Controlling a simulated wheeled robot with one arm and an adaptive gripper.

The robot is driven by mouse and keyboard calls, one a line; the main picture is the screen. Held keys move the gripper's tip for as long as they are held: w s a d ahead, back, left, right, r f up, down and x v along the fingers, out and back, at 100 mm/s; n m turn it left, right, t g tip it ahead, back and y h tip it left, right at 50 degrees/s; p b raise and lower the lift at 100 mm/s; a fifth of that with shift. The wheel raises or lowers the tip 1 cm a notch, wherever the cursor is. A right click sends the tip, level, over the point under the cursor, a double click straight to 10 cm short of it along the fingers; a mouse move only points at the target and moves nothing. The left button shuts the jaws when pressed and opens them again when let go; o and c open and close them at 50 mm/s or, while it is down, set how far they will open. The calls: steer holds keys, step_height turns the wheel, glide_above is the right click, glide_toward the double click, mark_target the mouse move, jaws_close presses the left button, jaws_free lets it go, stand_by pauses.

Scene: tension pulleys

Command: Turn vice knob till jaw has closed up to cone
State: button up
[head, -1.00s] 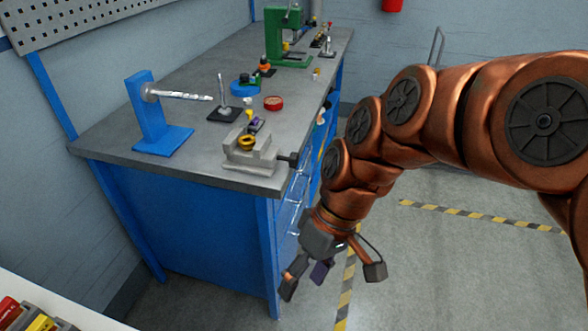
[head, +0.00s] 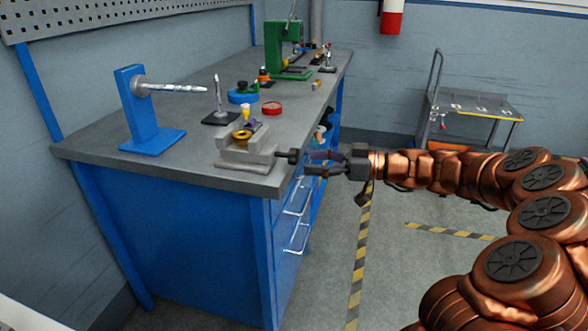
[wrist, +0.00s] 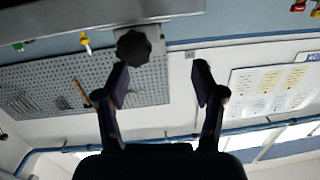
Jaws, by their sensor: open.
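The grey vice (head: 247,153) sits at the near right corner of the workbench. Its dark knob (head: 288,156) sticks out to the right past the bench edge. The knob also shows in the wrist view (wrist: 133,48) as a dark lobed disc. A brass-coloured round piece (head: 242,135) sits at the vice jaws; I cannot tell whether it is the cone, or how wide the jaw gap is. My gripper (head: 312,163) is open and empty, level with the knob and just right of it. In the wrist view, the knob lies beyond the left fingertip, off-centre between the fingers (wrist: 160,80).
The bench (head: 200,172) also holds a blue stand (head: 143,115) with a drill bit, a small black-based stand (head: 219,112), a red dish (head: 271,108) and a green press (head: 281,48). A cart (head: 475,103) stands at the back right. The floor right of the bench is clear.

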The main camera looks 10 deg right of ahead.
mark_target(298, 157)
steer(key=shift+t, duration=0.7)
steer(key=shift+w+a+f, duration=0.2)
steer(key=shift+w+a, duration=0.45)
steer(key=shift+w, duration=0.25)
steer(key=shift+w+a+f, duration=0.15)
steer(key=shift+w+a, duration=0.45)
steer(key=shift+w, duration=0.3)
steer(key=shift+w+a+f, duration=0.2)
steer(key=shift+w+a, duration=0.45)
steer(key=shift+w, duration=0.25)
steer(key=c, duration=1.1)
steer(key=shift+c, duration=0.2)
